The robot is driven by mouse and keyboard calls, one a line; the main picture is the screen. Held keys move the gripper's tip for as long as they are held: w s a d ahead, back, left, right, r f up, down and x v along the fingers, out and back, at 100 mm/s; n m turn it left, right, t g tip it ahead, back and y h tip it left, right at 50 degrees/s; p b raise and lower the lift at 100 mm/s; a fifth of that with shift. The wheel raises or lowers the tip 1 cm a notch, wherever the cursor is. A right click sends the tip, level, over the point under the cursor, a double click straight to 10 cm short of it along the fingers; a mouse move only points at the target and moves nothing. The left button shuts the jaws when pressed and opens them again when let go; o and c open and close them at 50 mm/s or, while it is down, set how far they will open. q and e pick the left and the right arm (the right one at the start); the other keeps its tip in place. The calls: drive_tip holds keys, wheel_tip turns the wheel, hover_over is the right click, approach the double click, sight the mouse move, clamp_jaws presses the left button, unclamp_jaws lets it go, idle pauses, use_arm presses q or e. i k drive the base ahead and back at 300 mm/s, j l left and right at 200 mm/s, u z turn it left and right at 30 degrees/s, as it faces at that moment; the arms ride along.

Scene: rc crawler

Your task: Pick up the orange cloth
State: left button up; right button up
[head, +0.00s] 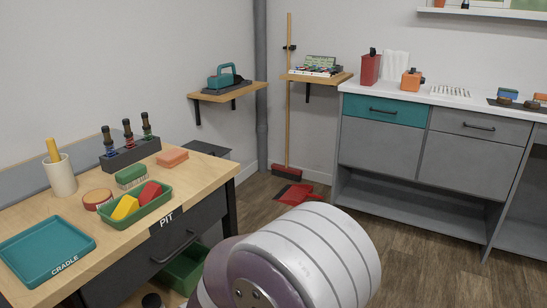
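A salmon-orange folded piece (172,158), which looks like the orange cloth, lies flat on the wooden workbench (215,170) near its back right part. It sits to the right of a green brush-like block (131,176) and in front of the dark rack (130,153). Nothing covers it. Neither of my grippers shows in the head view. A large white and purplish-grey link of my own arm fills the bottom middle, and I cannot tell which arm it belongs to.
A green tray (165,204) with yellow and red pieces and a teal CRADLE tray (22,263) lie on the bench. A cup (61,177) and a round tin (97,199) stand behind them. A broom (287,170) leans at the back; a grey counter (380,150) stands right.

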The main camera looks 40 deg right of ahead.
sight(171, 158)
drive_tip(key=j+z, duration=0.1)
drive_tip(key=z, duration=0.4)
drive_tip(key=j+z, duration=0.1)
drive_tip(key=z, duration=0.35)
drive_tip(key=k+l, duration=0.05)
